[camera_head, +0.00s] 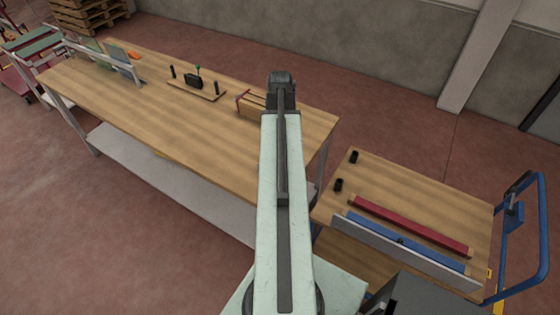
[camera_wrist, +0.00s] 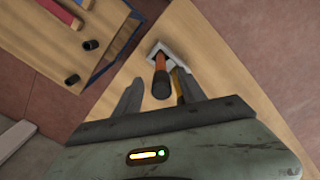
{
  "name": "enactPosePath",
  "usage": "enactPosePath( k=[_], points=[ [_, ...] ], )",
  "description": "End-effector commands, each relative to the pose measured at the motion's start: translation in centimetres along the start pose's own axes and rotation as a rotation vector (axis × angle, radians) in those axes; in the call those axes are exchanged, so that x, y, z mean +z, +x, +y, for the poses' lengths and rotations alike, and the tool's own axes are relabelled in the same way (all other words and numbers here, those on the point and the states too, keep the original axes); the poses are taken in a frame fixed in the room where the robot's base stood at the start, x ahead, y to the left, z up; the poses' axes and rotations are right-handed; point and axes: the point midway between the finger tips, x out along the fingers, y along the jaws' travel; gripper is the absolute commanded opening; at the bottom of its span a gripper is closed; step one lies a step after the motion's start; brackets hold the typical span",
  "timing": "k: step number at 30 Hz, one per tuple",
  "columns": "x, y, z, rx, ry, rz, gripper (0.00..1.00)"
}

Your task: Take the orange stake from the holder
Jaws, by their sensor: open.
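In the wrist view, an orange-brown stake (camera_wrist: 160,69) with a dark round end points up towards the camera. It stands at a pale grey square holder (camera_wrist: 177,51) on the wooden bench. My gripper (camera_wrist: 159,76) is open, its two grey fingers on either side of the stake with visible gaps; their exact depth is unclear. A thin yellow-orange strip (camera_wrist: 176,87) shows beside the right finger, partly hidden. In the head view my gripper (camera_head: 282,88) is over the bench's right part, and I cannot make out the stake or holder there.
To the right, a blue-handled trolley (camera_head: 345,185) holds a red bar (camera_head: 410,225) and a blue bar (camera_head: 405,242). The bench's front middle is clear.

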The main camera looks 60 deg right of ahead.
Motion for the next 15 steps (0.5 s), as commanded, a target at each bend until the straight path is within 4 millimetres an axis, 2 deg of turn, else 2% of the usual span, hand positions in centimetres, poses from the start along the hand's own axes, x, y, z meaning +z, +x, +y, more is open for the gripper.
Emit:
enactPosePath(
  k=[1, 5, 8, 15],
  points=[
    [0.0, 1.2, 0.0, 0.0, 0.001, 0.0, 0.48],
    [0.0, 1.1, 0.0, 0.0, 0.001, 0.0, 0.48],
    [0.0, 1.9, 0.0, 0.0, 0.001, 0.0, 0.48],
    [-0.1, 6.0, -0.1, 0.0, 0.002, 0.0, 0.48]
  ],
)
